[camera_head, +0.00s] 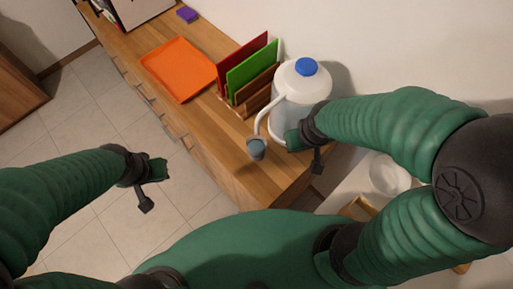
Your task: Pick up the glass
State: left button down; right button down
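A small grey-blue cup-like thing (257,150), which may be the glass, is at the counter's front edge. It sits at the end of the white curved spout of a clear dispenser (291,100) with a blue cap. I cannot tell whether it stands on the counter or is part of the spout. My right gripper (303,146) is just right of it, in front of the dispenser's lower part; its fingers are too unclear to read. My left gripper (152,184) hangs over the floor, left of the counter, apart from everything; its opening is also unclear.
The wooden counter (232,160) runs along the wall. An orange tray (178,69), upright red and green boards (252,70) and a purple block (187,14) are on it. A white round object (388,178) is at the right. Tiled floor (100,130) is open at the left.

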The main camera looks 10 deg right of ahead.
aim_at(255, 145)
jog(key=k+z, duration=0.25)
jog(key=k+l+z, duration=0.25)
jog(key=k, duration=0.15)
jog(key=i+j+z, duration=0.2)
jog(key=j+z, duration=0.15)
jog(key=j, duration=0.15)
jog(key=i+j+z, duration=0.1)
jog(key=j+z, duration=0.3)
jog(key=j, duration=0.15)
jog(key=i+j+z, duration=0.1)
jog(key=j+z, duration=0.25)
jog(key=j, duration=1.05)
